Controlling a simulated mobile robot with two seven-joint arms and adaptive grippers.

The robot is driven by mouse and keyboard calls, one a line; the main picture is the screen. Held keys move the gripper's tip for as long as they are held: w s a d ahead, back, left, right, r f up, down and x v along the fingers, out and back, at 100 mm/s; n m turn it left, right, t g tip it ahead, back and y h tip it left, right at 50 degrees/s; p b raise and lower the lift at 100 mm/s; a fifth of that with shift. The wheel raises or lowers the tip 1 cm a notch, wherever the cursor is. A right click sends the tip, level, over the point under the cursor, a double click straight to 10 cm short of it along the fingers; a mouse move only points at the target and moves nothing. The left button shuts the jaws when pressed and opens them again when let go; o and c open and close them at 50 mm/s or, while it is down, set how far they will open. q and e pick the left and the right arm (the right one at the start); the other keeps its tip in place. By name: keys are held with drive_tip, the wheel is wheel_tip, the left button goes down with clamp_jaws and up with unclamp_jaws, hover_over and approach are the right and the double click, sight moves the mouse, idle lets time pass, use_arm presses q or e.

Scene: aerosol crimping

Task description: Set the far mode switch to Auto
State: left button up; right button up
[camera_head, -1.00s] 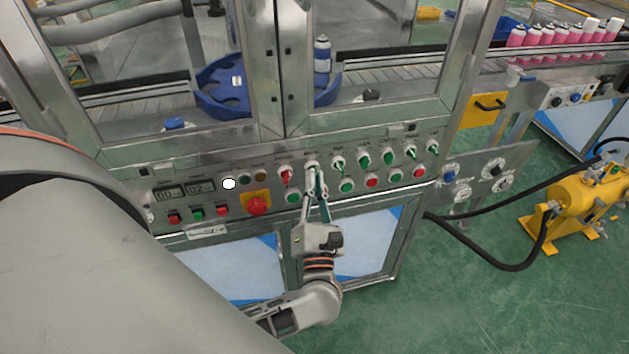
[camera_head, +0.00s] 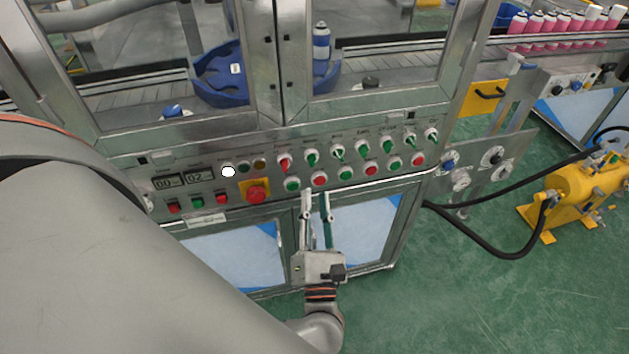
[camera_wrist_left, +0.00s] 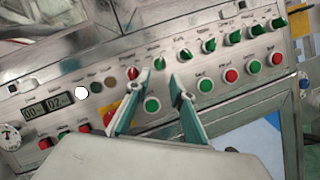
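A row of rotary switches runs along the steel panel. The labels are too small to read, so I cannot tell which is the far mode switch. My right gripper is not in view.
Green and red push buttons (camera_head: 320,178) sit below the switches. A red emergency stop (camera_head: 256,193) on a yellow plate is left of my gripper. Cabinet doors (camera_head: 366,233) are below the panel. A yellow tank (camera_head: 580,192) with black hoses stands at right.

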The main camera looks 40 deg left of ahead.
use_arm(q)
drive_tip(key=shift+v, duration=2.05)
drive_tip(key=w+d+r+m+t+h, duration=0.2)
drive_tip(key=d+m+t+h, duration=0.4)
drive_tip(key=m+h, duration=0.7)
drive_tip(key=d+f+m+g+h+p, duration=0.1)
drive_tip(key=d+f+m+g+h, duration=0.4)
drive_tip(key=m, duration=1)
drive_tip(key=s+a+f+m+g+y, duration=0.1)
drive_tip(key=s+a+f+m+g, duration=0.2)
drive_tip(key=f+m, duration=0.3)
drive_tip(key=s+a+f+m+g+y, duration=0.1)
drive_tip(key=s+a+f+m+g, duration=0.2)
drive_tip(key=f+m, duration=0.4)
wheel_tip(320, 180, down, 4)
drive_tip(key=s+g, duration=0.1)
drive_tip(key=s, duration=0.1)
drive_tip(key=shift+s+a+f+g, duration=0.2)
drive_tip(key=shift+s+a+g, duration=0.1)
drive_tip(key=shift+s+a, duration=0.05)
